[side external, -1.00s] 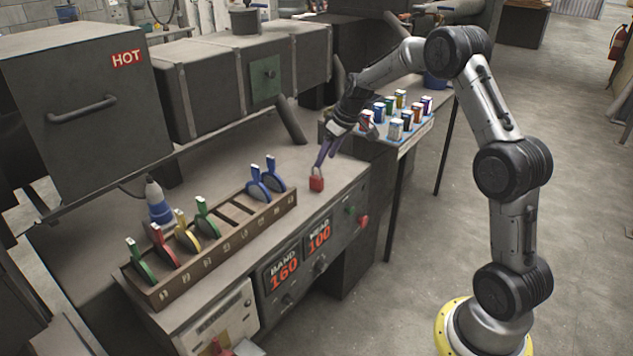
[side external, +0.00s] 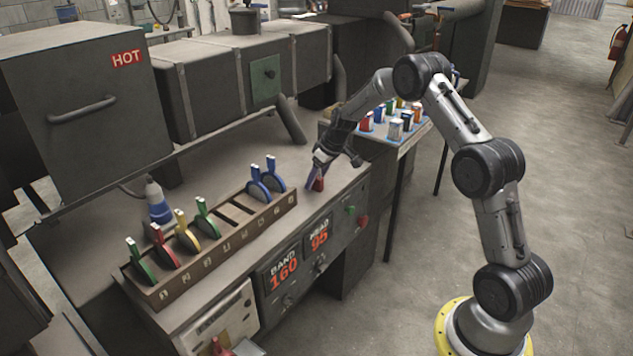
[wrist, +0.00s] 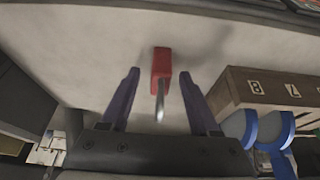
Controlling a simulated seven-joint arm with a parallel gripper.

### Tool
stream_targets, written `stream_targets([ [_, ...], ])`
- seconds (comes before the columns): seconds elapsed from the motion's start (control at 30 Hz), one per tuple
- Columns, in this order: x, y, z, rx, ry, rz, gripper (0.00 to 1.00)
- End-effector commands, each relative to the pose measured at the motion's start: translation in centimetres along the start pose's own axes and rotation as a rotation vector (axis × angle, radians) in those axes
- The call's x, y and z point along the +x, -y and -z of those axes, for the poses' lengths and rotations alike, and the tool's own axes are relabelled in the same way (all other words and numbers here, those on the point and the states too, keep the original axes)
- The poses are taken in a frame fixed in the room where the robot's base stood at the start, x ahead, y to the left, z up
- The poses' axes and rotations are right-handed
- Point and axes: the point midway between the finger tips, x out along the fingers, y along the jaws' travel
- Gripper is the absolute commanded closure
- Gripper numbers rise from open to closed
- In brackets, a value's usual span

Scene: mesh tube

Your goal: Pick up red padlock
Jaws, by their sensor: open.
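The red padlock (side external: 319,184) stands on the grey bench top, near its front edge and to the right of the wooden rack. In the wrist view the red padlock (wrist: 161,68) lies ahead, with its metal shackle pointing back toward my gripper. My gripper (side external: 314,184) is low over the bench at the padlock, with its purple fingers pointing down. In the wrist view my gripper (wrist: 158,88) is open, one finger on each side of the shackle, with gaps visible on both sides. In the side view a finger partly hides the padlock.
A wooden rack (side external: 215,268) with several coloured tagged clips stands left of the padlock; its blue clips (side external: 265,180) are nearest. A blue tray (side external: 408,137) of small coloured items sits behind on the right. A dark control panel (side external: 300,262) forms the bench front.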

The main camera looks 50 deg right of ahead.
Motion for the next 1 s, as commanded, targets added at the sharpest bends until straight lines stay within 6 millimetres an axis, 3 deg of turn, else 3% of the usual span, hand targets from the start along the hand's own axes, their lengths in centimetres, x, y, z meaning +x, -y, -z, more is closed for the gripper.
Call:
stream_targets([
  [0.1,-0.03,0.00,0.01,0.000,0.000,0.000,0.41],
  [0.43,-0.05,0.00,0.01,0.000,0.000,0.000,1.00],
  [1.0,-0.71,-0.03,0.37,0.000,-0.003,-0.001,1.00],
])
